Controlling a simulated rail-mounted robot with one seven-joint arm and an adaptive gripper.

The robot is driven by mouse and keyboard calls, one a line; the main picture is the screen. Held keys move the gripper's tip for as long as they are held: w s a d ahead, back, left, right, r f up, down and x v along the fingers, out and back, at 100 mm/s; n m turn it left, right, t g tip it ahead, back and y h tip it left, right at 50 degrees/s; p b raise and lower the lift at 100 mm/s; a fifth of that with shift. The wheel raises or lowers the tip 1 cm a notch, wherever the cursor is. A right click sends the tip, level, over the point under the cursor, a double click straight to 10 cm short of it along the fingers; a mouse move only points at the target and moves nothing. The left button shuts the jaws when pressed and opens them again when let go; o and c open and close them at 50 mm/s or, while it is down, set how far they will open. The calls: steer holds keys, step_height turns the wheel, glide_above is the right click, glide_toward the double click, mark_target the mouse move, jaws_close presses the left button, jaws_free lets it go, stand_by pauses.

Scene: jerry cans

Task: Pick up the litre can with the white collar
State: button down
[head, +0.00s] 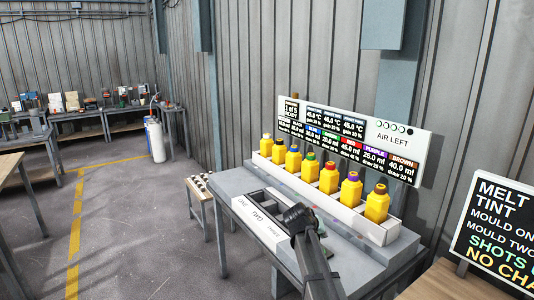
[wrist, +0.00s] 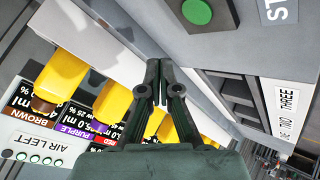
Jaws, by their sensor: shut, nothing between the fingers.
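A row of several yellow litre cans stands on a pale shelf at the back of the bench in the head view. The can with the white collar (head: 266,146) appears to be the one at the far left end of the row; its collar is small in the picture. My gripper (wrist: 159,66) is shut and empty in the wrist view, with its fingertips together. The brown-collared can (wrist: 62,75), the purple-collared can (wrist: 112,105) and others lie beyond the fingers. I cannot make out the white-collared can in the wrist view.
A sign board (head: 350,140) stands behind the cans. Grey mould trays marked ONE, TWO and THREE (head: 262,225) lie in front on the bench. A green button (wrist: 197,11) is near the top of the wrist view. A black sign (head: 495,225) stands at right.

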steer(key=c, duration=1.8)
jaws_free()
steer(key=shift+c, duration=0.2)
steer(key=o, duration=1.8)
steer(key=shift+o, duration=0.2)
steer(key=shift+w+r, duration=0.1)
